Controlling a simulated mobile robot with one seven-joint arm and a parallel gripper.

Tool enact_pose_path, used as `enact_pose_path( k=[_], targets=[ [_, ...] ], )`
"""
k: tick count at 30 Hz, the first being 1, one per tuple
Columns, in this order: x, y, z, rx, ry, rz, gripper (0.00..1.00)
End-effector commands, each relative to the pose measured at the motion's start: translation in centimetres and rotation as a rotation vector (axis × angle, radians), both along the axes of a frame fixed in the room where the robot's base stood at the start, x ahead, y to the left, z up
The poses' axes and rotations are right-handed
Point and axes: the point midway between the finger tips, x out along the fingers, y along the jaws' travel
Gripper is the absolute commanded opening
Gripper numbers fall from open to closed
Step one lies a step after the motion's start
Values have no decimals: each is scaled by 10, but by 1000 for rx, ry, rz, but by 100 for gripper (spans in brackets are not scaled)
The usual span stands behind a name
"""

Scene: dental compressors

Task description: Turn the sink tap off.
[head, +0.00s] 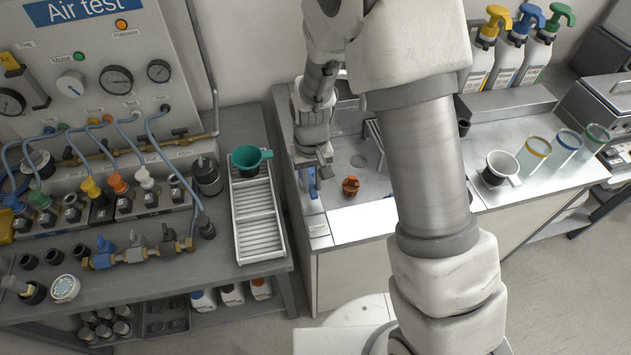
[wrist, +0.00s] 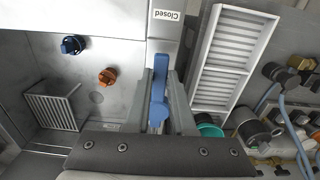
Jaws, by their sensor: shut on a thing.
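The sink tap's blue lever (wrist: 159,92) stands between the two fingers of my gripper (wrist: 162,100) in the wrist view. The gripper is shut on it. The lever lies lengthwise between the fingers, its far end towards a white label reading "Closed" (wrist: 164,15). In the head view my gripper (head: 318,166) is at the left edge of the sink (head: 345,205), and a bit of the blue lever (head: 312,188) shows below it. My arm hides part of the sink and the tap's spout cannot be made out.
An orange knob-like part (head: 350,186) lies in the sink; a blue one (wrist: 73,45) shows in the wrist view.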

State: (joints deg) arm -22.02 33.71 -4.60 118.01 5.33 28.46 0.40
Motion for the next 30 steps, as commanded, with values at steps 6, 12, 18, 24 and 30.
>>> enact_pose_path(
  k=[6,12,18,24,30],
  targets=[
    [0,2,0,0,0,-40,0],
    [0,2,0,0,0,-47,0],
    [0,3,0,1,0,-47,0],
    [0,3,0,1,0,-46,52],
    [0,3,0,0,0,-45,52]
  ],
)
